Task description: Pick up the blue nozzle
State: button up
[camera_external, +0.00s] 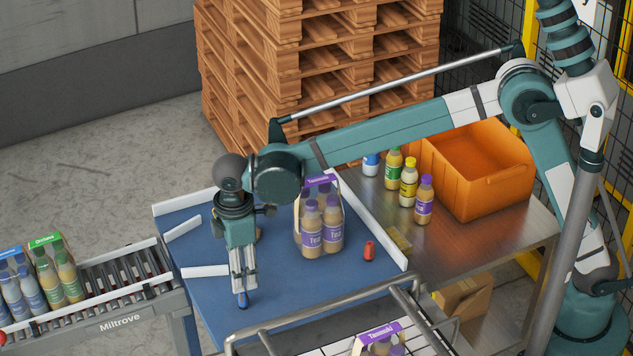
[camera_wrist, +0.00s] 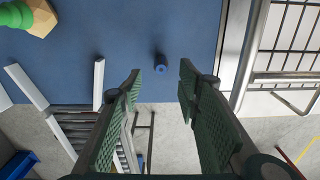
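The blue nozzle (camera_external: 242,301) is a small dark blue piece on the blue table, directly under my gripper's fingertips in the external view. In the wrist view the blue nozzle (camera_wrist: 161,64) shows in the gap between the fingertips, slightly beyond them. My gripper (camera_external: 242,288) points down, and in the wrist view its two green ridged fingers (camera_wrist: 161,76) are spread apart with nothing held. I cannot tell the exact height left between fingertips and nozzle.
A bottle carrier (camera_external: 312,238) and a red nozzle (camera_external: 369,251) are right of my gripper on the blue table (camera_external: 300,285). White guide rails (camera_external: 205,271) lie at left, beside the roller conveyor (camera_external: 120,275). A metal rail (camera_external: 330,307) runs along the front right.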

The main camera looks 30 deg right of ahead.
aim_at(242, 295)
jog(key=shift+f, duration=0.4)
jog(key=shift+f, duration=1.25)
jog(key=shift+f+p, duration=0.35)
jog(key=shift+f, duration=2.3)
jog(key=c, duration=1)
